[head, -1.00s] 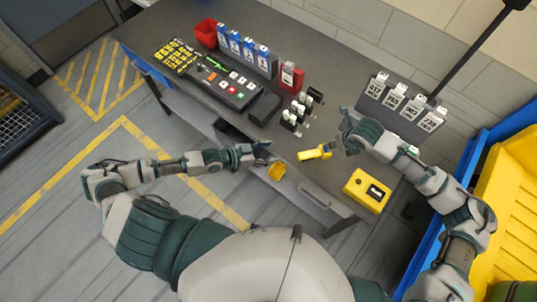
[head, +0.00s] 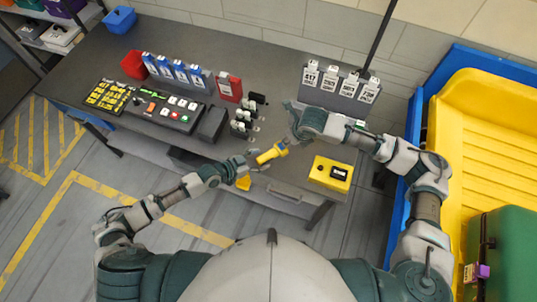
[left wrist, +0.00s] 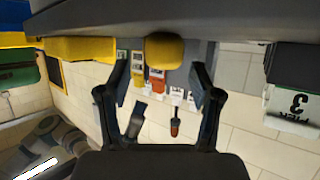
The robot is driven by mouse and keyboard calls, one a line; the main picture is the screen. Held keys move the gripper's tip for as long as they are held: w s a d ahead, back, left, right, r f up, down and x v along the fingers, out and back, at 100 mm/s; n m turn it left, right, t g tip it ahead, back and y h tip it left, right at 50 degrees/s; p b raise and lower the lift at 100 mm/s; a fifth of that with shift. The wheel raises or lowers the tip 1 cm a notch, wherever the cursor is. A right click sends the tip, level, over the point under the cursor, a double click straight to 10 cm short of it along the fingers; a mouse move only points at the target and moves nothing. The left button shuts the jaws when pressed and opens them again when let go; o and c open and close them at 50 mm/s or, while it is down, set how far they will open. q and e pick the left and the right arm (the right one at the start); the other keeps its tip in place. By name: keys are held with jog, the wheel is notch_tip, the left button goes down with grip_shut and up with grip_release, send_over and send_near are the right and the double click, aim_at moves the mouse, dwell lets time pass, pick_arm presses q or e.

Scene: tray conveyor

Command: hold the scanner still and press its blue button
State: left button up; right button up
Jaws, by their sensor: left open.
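The yellow scanner (head: 272,153) is in the head view, above the near part of the table, slanting. My right gripper (head: 291,141) is at its right end and appears closed on it; the fingers are partly hidden. My left gripper (head: 247,163) is just left of the scanner, a small gap apart. In the left wrist view its two fingers (left wrist: 160,72) are spread, with nothing gripped. A rounded yellow form (left wrist: 164,51) shows beyond the fingertips; I cannot tell which part it is. The blue button cannot be made out.
A yellow box (head: 331,173) stands at the table's right end. A rack of white tags (head: 340,88), a black control panel (head: 160,108), small black-and-white holders (head: 243,119) and a red bin (head: 133,65) stand behind. A yellow piece (head: 244,183) hangs by the front edge.

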aim_at(265, 155)
pick_arm(q)
jog(key=x, duration=0.3)
jog(key=shift+d, duration=0.15)
jog(key=shift+w+d+f, duration=0.15)
jog(key=shift+w+d, duration=0.05)
jog(key=shift+w, duration=0.1)
jog(key=shift+w+f, duration=0.1)
jog(key=shift+w, duration=0.05)
jog(key=shift+a+f, duration=0.1)
jog(key=shift+a, duration=0.25)
jog(key=shift+d, duration=0.7)
grip_shut()
jog(key=shift+a, duration=0.6)
pick_arm(e)
jog(key=shift+a, duration=0.7)
pick_arm(q)
jog(key=shift+w+d+b, duration=0.1)
jog(key=shift+d+b, duration=0.2)
jog(key=shift+d, duration=0.25)
pick_arm(e)
jog(key=shift+d+f, duration=0.3)
jog(key=shift+d, duration=0.25)
